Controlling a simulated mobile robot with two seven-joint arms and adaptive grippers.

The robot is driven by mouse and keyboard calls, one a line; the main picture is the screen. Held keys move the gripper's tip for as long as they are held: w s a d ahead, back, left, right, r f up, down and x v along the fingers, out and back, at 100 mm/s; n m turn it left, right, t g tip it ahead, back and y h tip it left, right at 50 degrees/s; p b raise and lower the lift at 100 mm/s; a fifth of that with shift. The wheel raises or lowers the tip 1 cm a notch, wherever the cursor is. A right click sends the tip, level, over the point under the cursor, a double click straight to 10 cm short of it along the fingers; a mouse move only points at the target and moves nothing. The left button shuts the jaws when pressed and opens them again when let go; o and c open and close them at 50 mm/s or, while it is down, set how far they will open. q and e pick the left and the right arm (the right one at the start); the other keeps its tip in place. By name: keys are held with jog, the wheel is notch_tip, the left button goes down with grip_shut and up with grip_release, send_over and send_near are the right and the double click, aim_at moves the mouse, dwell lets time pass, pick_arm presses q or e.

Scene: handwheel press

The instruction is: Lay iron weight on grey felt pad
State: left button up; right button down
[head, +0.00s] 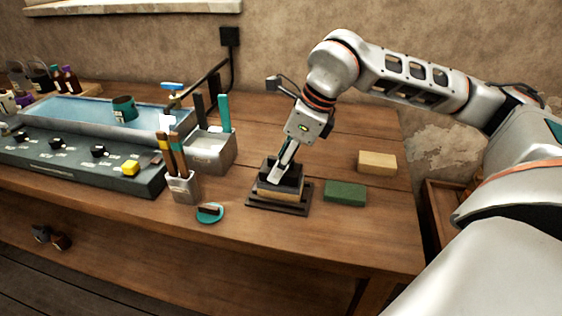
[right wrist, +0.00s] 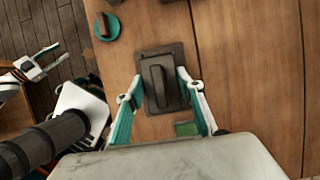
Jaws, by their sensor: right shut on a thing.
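The iron weight (head: 292,171) is a dark block with a raised bar on top, also visible in the right wrist view (right wrist: 159,87). My right gripper (head: 280,172) comes down on it from above and is shut on it, one finger on each side. Under the weight is a tan block-like layer (head: 284,193), and below that a wide dark grey flat base (head: 291,208). I cannot tell which layer is the grey felt pad, or whether the weight rests fully on what lies below. My left gripper (right wrist: 42,64) shows only in the right wrist view, its fingers apart and empty.
A green block (head: 345,192) and a tan block (head: 377,162) lie right of the stack. A teal dish (head: 210,213), a brush holder (head: 184,190) and a grey box (head: 210,152) stand to its left. The table's front right is clear.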

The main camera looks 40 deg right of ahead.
jog(key=c, duration=1.2)
grip_release()
jog(key=shift+c, duration=0.2)
jog(key=v, duration=1.2)
jog(key=shift+a, duration=0.1)
